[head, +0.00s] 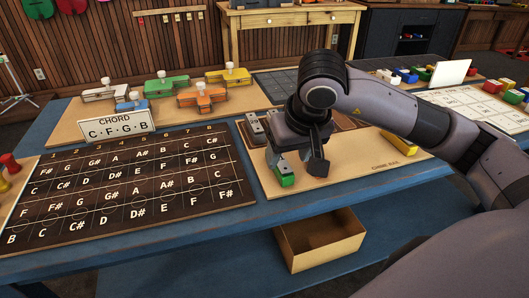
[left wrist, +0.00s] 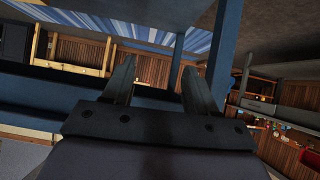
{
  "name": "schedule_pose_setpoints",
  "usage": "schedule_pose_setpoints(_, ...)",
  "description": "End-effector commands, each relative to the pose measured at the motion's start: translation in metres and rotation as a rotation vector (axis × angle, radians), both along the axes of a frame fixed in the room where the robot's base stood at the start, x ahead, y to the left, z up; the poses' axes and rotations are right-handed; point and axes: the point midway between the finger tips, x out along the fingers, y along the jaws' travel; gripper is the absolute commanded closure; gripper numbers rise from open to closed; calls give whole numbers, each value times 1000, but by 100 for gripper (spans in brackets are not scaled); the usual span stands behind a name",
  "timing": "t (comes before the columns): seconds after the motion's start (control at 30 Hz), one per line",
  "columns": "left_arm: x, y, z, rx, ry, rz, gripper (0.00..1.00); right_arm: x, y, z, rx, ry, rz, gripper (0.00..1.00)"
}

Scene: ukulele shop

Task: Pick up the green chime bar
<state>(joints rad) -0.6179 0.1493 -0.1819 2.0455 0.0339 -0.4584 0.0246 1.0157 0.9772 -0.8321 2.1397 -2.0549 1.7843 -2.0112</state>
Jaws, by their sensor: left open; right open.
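A small green block, which looks like the green chime bar (head: 287,180), lies on the tan board (head: 345,185) in the head view. My right gripper (head: 298,164) is right over it, pointing down, with its jaws apart. The green piece is by the left finger, and its upper part is hidden by the gripper. I cannot tell whether the finger touches it. My left gripper (left wrist: 158,78) shows in the left wrist view, open with nothing between its fingers. It is not in the head view.
A yellow bar (head: 406,146) lies on the board's right side, partly behind my right arm. A dark lettered board (head: 125,190) and a chord sign (head: 115,127) are at left. Several coloured knobbed pieces, one green (head: 166,84), stand behind. An open box (head: 320,240) sits below the table's front edge.

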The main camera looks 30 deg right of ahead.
Motion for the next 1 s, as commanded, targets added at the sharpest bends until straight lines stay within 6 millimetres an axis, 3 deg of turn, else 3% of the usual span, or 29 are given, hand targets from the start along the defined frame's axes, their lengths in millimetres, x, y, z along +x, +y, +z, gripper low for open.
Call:
schedule_pose_setpoints(0.17, -4, 0, -4, -1, 12, 0, 43, 3, -5, -4, -26, -6, 1, 38)
schedule_pose_setpoints(0.63, -13, -1, -11, 0, 35, -2, 43, 30, -12, -58, -21, -5, 1, 38)
schedule_pose_setpoints(0.93, -10, -1, -10, 1, 28, -3, 43, 32, -12, -62, -21, -8, 2, 38)
schedule_pose_setpoints(0.97, -10, 0, -10, 1, 27, -4, 43, 32, -12, -62, -21, -8, 2, 45)
schedule_pose_setpoints(1.0, -9, 0, -9, 2, 27, -3, 43, 32, -12, -62, -21, -8, 2, 58)
